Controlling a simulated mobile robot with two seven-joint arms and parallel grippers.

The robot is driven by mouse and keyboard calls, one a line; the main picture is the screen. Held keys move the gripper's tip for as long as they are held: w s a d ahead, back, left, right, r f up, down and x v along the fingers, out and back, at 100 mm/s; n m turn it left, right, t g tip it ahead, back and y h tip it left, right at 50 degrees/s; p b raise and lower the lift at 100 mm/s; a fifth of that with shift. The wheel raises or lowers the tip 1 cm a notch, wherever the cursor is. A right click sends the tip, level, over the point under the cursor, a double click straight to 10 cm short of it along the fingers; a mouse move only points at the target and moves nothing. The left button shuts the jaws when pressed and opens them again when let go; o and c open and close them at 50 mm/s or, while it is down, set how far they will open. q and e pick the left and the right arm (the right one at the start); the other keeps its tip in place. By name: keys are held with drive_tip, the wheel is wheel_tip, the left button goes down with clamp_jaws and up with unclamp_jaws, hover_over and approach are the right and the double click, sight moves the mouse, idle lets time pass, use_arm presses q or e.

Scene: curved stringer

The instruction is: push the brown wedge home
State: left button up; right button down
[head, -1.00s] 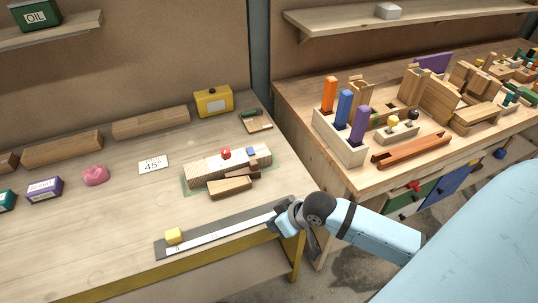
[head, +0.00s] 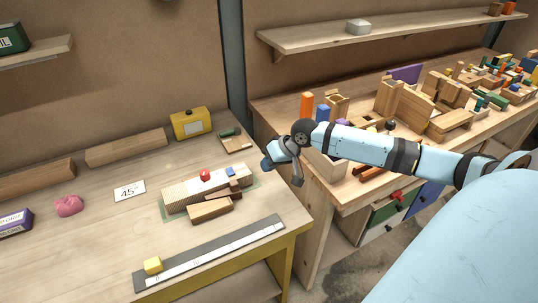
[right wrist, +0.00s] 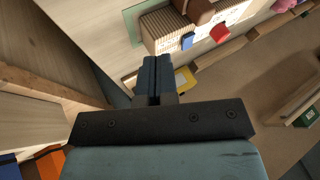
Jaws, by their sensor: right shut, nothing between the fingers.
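A pale, ridged wooden block (head: 185,195) lies on the left bench on a green mat (head: 254,187), with a red knob (head: 205,174) and a blue piece (head: 230,171) on top. A brown wooden block (head: 209,211) lies in front. My right gripper (head: 268,162) is shut and empty, above the bench's right part, apart from the block. The right wrist view shows its fingers (right wrist: 157,62) together, with the ridged block (right wrist: 160,30) and a brown piece (right wrist: 199,10) beyond. My left gripper is out of view.
A ruler strip (head: 215,252) with a yellow cube (head: 153,265) lies along the front edge. A yellow box (head: 191,123) and a small wooden tray (head: 236,142) stand behind. The right bench (head: 268,115) holds many wooden parts.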

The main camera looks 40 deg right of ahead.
sight(234, 181)
drive_tip(key=x, duration=0.6)
drive_tip(key=shift+r, duration=0.1)
drive_tip(key=a, duration=0.3)
drive_tip(key=shift+w+a+p, duration=0.15)
drive_tip(key=shift+w+p, duration=0.25)
drive_tip(key=shift+w+a, duration=0.1)
drive_tip(key=shift+a, duration=0.2)
drive_tip(key=shift+w+a+r+p, duration=0.1)
drive_tip(key=shift+a+p, duration=0.2)
drive_tip(key=shift+p, duration=0.1)
drive_tip(key=shift+w+a+p, duration=0.2)
drive_tip(key=shift+a+p, duration=0.15)
drive_tip(key=shift+a, duration=0.1)
drive_tip(key=shift+w+a+p, duration=0.2)
drive_tip(key=shift+a+p, duration=0.15)
drive_tip(key=shift+a, duration=0.15)
drive_tip(key=shift+w+a, duration=0.1)
